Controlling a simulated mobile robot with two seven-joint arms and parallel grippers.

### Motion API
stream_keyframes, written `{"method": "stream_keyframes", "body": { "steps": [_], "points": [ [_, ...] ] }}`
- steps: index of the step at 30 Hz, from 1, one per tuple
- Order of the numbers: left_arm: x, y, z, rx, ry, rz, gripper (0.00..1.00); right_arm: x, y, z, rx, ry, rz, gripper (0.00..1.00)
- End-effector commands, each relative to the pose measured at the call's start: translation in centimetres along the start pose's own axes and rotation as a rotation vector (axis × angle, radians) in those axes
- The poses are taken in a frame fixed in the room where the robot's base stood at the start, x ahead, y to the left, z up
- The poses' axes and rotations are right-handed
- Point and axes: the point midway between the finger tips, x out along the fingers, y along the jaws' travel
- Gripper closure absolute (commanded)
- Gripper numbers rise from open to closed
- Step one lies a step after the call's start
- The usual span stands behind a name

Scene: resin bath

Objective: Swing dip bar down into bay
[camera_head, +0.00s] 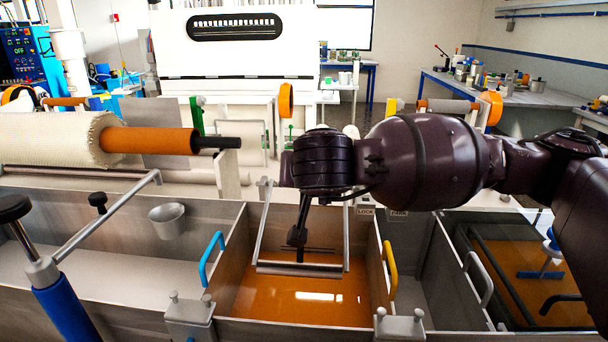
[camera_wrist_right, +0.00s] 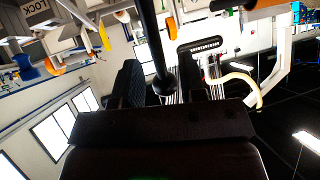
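The dip bar (camera_head: 318,270) is a pale metal crossbar between two side arms. It hangs over the middle bay (camera_head: 240,262), which holds amber resin (camera_head: 300,306); whether it touches the resin is unclear. My right wrist is above the bar in the head view, its fingers largely hidden. A dark handle (camera_head: 298,236) runs between wrist and bar. In the right wrist view my right gripper (camera_wrist_right: 160,82) has its fingers apart on either side of a black rod with a rounded end (camera_wrist_right: 163,84), with gaps showing beside it. My left gripper is not in view.
A blue handle (camera_head: 211,257) and a yellow handle (camera_head: 390,270) flank the bay. A fabric roll (camera_head: 50,139) is at left, with a metal cup (camera_head: 167,219) below it. LOCK (camera_head: 366,211) and PARK (camera_head: 398,212) labels sit right of the bar.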

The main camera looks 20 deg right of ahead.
Motion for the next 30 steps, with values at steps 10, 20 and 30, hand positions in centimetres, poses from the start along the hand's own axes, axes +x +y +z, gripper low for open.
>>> {"method": "stream_keyframes", "body": {
  "steps": [10, 20, 30],
  "points": [
    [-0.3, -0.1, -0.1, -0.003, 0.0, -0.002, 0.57, -5.7, -0.1, -0.1, -0.001, 0.002, -0.002, 0.62],
    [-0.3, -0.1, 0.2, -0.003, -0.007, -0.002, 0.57, -6.8, 0.0, 0.0, 0.001, 0.001, 0.0, 0.62],
    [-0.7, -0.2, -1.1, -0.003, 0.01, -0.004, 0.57, -8.1, 0.0, -1.7, 0.005, 0.026, -0.003, 0.94]
  ]
}}
